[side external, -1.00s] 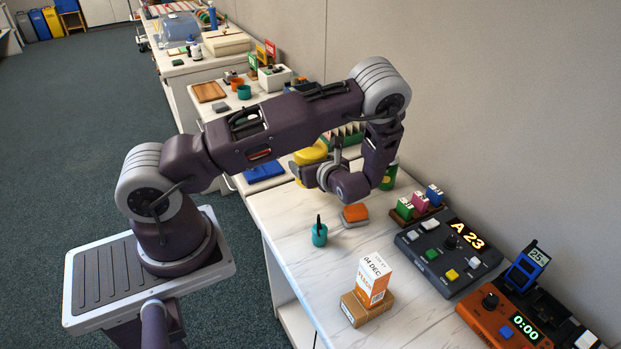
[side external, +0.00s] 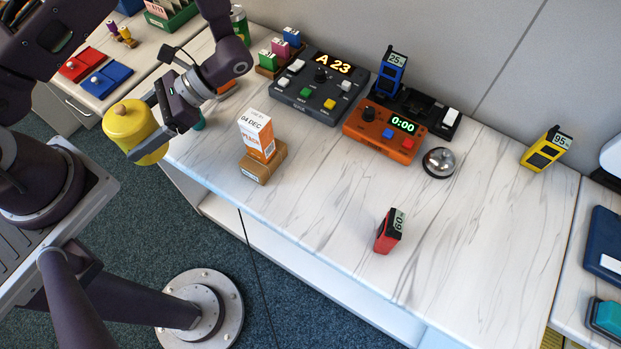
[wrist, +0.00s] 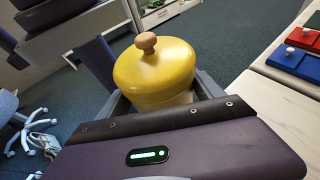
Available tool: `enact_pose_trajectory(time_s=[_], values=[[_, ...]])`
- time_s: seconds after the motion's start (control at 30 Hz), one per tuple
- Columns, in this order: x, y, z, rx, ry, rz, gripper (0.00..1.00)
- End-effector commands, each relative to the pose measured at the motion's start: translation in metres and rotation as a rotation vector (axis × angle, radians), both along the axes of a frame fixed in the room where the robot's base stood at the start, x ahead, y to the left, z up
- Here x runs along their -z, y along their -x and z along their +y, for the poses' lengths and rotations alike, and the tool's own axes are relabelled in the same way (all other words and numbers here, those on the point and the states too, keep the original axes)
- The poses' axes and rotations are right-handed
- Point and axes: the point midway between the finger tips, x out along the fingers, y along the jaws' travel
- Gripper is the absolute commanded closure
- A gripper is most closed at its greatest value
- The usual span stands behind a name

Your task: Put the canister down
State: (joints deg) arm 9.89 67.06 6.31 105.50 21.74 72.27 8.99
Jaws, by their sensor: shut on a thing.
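The yellow canister (side external: 126,126) has a domed yellow lid and a round wooden knob. My gripper (side external: 150,125) is shut on it and holds it upright or slightly tilted in the air.
An orange-and-white carton (side external: 257,135) stands on a brown box (side external: 263,163) near the worktop's front edge. The worktop between carton and red timer is clear.

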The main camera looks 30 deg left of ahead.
Motion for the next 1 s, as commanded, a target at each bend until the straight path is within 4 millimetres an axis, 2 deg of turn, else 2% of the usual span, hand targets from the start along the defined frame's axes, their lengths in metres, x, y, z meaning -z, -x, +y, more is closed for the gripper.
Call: enact_pose_trajectory(time_s=[0.03, 0.13, 0.2, 0.27, 0.33, 0.4, 0.5, 0.6, 0.7, 0.8, 0.93, 1.0], values=[[-0.004, 0.008, -0.027, -0.107, 0.001, 0.000, 0.71], [-0.019, 0.016, -0.090, -0.348, 0.001, -0.001, 0.71], [-0.033, 0.013, -0.130, -0.504, 0.000, -0.002, 0.71], [-0.046, 0.006, -0.161, -0.633, 0.001, -0.003, 0.71], [-0.064, -0.008, -0.196, -0.783, 0.002, -0.003, 0.71], [-0.072, -0.027, -0.232, -0.934, 0.001, -0.002, 0.71], [-0.062, -0.057, -0.286, -1.140, -0.003, 0.003, 0.71], [-0.050, -0.088, -0.331, -1.347, -0.006, 0.005, 0.71], [-0.040, -0.116, -0.364, -1.530, -0.007, 0.005, 0.71], [-0.033, -0.136, -0.382, -1.661, -0.007, 0.003, 0.71], [-0.025, -0.147, -0.392, -1.739, -0.007, 0.002, 0.71], [-0.009, -0.148, -0.393, -1.750, -0.010, 0.000, 0.71]])
